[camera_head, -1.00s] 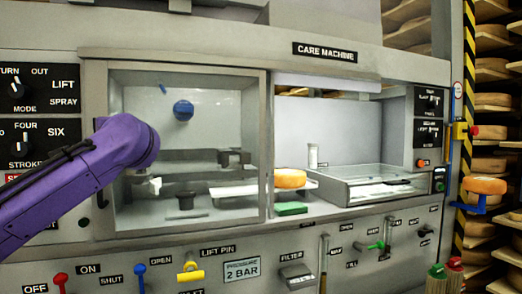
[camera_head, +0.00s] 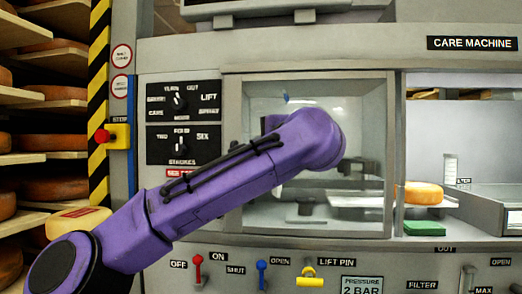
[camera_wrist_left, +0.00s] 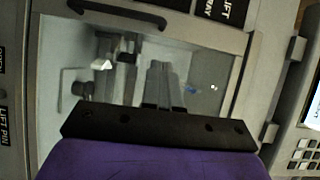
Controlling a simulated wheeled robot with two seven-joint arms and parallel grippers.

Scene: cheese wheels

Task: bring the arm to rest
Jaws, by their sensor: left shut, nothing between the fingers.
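My purple left arm (camera_head: 235,180) comes in from the lower left in the head view and crosses in front of the care machine's control panel and window. Its rounded joint (camera_head: 318,138) covers part of the window (camera_head: 362,200). My left gripper is hidden behind the arm there. In the left wrist view, my left gripper (camera_wrist_left: 161,70) shows as narrow grey fingers together beyond a black mount (camera_wrist_left: 160,128), shut and empty, in front of the machine's window. I cannot tell how far the fingertips are from the glass. My right gripper is not in view.
An orange cheese wheel (camera_head: 420,193) and a green pad (camera_head: 425,228) are in the bay right of the window. Red (camera_head: 198,268) and blue (camera_head: 262,274) levers and a yellow handle (camera_head: 310,277) line the lower front. Shelves of cheese (camera_head: 40,140) stand at left.

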